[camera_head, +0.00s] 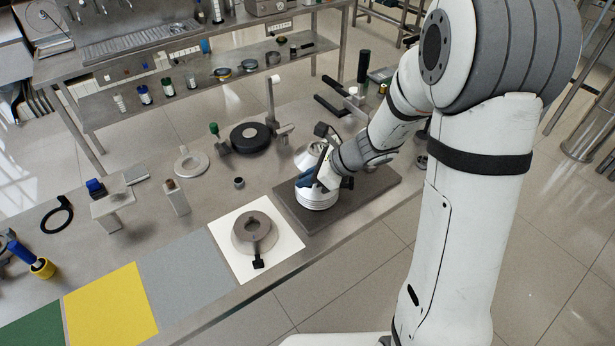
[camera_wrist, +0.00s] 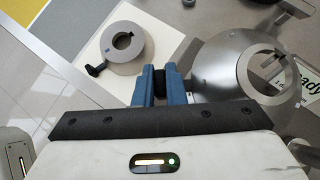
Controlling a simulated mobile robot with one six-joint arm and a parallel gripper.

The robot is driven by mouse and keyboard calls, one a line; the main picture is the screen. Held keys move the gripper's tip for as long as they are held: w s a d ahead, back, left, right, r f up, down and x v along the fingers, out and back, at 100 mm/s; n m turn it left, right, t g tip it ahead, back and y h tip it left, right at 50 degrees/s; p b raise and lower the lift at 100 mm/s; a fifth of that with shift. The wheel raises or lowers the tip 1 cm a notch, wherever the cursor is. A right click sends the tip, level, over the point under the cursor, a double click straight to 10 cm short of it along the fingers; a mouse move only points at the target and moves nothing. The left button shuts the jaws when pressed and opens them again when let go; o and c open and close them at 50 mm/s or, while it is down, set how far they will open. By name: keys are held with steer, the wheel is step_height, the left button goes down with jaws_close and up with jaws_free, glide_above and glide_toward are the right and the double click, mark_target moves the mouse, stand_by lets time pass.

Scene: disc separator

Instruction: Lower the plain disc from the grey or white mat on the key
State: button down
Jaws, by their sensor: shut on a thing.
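My gripper (camera_head: 308,179) is over the dark board, its blue fingers (camera_wrist: 160,84) shut on a small dark handle. In the wrist view, the plain silvery disc (camera_wrist: 222,62), with a wide central hole, lies just right of the fingers; the join to the handle is mostly hidden. A pale disc shape behind the gripper in the head view (camera_head: 308,152) appears to be it. A white round body (camera_head: 317,199) sits below my gripper on the board. I cannot make out the key. A grey disc with a black handle (camera_head: 252,233) lies on the white mat (camera_head: 285,250).
A grey mat (camera_head: 185,272), yellow mat (camera_head: 110,308) and green mat (camera_head: 32,328) lie left of the white one, all bare where seen. The dark board (camera_head: 372,187) is near the bench's front edge. A black round part (camera_head: 250,137) and a post stand behind.

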steer(key=shift+f, duration=0.2)
steer(key=shift+f+b, duration=1.35)
steer(key=shift+b, duration=0.15)
step_height(320, 180, down, 5)
steer(key=b, duration=0.5)
steer(key=shift+f, duration=0.1)
stand_by(0.4)
steer(key=shift+f+b, duration=0.5)
steer(key=shift+b, duration=0.05)
steer(key=c, duration=1.4)
jaws_free()
steer(key=shift+s+r, duration=0.1)
steer(key=shift+r, duration=0.1)
